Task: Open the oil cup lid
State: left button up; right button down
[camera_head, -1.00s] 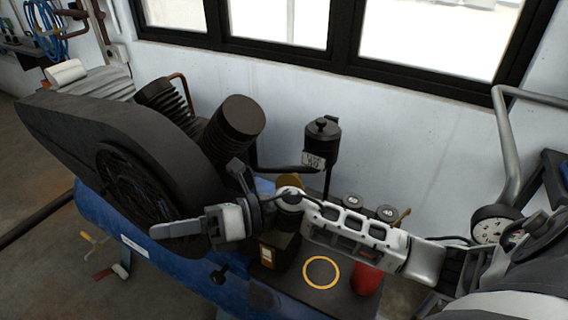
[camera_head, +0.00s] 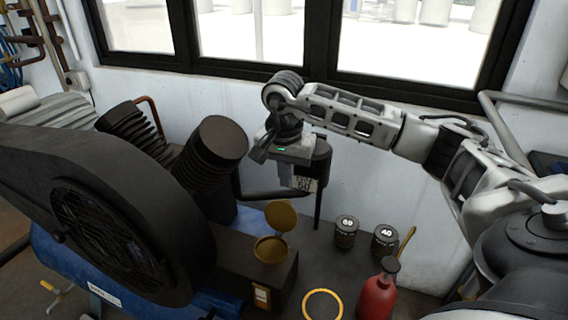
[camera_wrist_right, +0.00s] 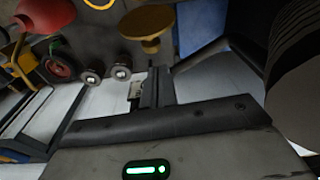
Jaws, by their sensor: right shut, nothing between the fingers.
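The oil cup (camera_head: 270,250) is a small brass cup on the dark block of the compressor. Its round brass lid (camera_head: 281,215) stands tilted up at the cup's back edge, so the cup is open on top. Brass parts of the cup and lid also show at the top of the right wrist view (camera_wrist_right: 147,24). My right gripper (camera_head: 284,176) is shut and empty, above and behind the lid, apart from it. My left gripper is not in view.
A black ribbed cylinder (camera_head: 212,150) and large dark flywheel guard (camera_head: 110,215) stand left of the cup. Two black weights (camera_head: 346,232) (camera_head: 384,240), a red bottle (camera_head: 376,296) and a yellow ring (camera_head: 323,304) are at right. The window wall is close behind.

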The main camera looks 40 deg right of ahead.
aim_at(284, 213)
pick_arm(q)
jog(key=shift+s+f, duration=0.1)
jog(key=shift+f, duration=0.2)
pick_arm(e)
jog(key=shift+w+d+f, duration=0.15)
jog(key=shift+f, duration=2)
